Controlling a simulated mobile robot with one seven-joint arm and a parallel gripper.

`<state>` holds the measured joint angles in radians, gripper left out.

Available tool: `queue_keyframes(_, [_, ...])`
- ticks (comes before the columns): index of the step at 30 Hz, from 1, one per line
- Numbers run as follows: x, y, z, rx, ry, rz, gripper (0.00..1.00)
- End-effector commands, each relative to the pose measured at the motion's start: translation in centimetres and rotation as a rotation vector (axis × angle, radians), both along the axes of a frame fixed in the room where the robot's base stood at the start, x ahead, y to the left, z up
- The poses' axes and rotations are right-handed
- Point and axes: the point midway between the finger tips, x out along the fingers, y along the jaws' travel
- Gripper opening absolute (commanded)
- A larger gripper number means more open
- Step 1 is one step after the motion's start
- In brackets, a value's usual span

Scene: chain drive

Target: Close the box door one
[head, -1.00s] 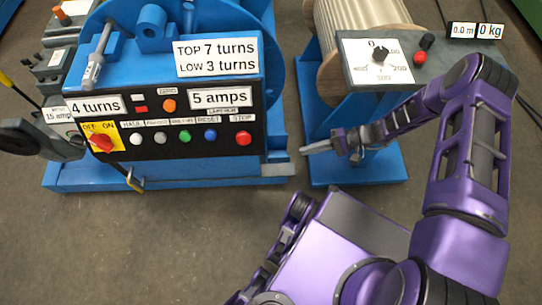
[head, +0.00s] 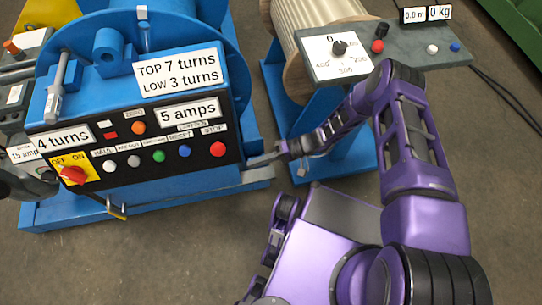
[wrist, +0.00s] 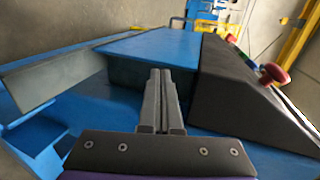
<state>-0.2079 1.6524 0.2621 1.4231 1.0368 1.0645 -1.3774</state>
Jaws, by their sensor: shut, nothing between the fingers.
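The blue box (head: 90,100) carries the black control panel, and its blue top (wrist: 165,45) also shows in the wrist view. A grey plate with a blue upper edge, which looks like the box door (wrist: 55,78), stands swung out from the box's side at left in the wrist view. A dark recess (wrist: 150,84) shows under the box top. My gripper (head: 252,162) is shut and empty, at the right side of the box. In the wrist view its fingers (wrist: 158,75) point at the recess, right of the plate. I cannot tell whether they touch anything.
The black panel with a red stop button (head: 218,149) lies close to the right of my fingers in the wrist view. A second blue stand with a cable drum (head: 315,30) and a grey dial panel (head: 400,50) is to the right. Open floor lies in front.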

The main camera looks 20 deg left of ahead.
Motion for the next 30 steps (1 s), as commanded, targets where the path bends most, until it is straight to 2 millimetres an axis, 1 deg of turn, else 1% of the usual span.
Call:
queue_keyframes(3, [-1.0,1.2,0.1,0.001,0.000,0.003,0.00])
queue_keyframes(6, [-1.4,1.8,0.1,0.001,0.000,0.001,0.00])
queue_keyframes(19, [-1.6,2.1,0.1,0.001,0.000,0.000,0.00])
queue_keyframes(27, [-3.0,4.1,0.0,0.001,0.000,-0.001,0.00])
queue_keyframes(30, [-3.0,4.1,0.1,0.000,0.000,-0.001,0.00])
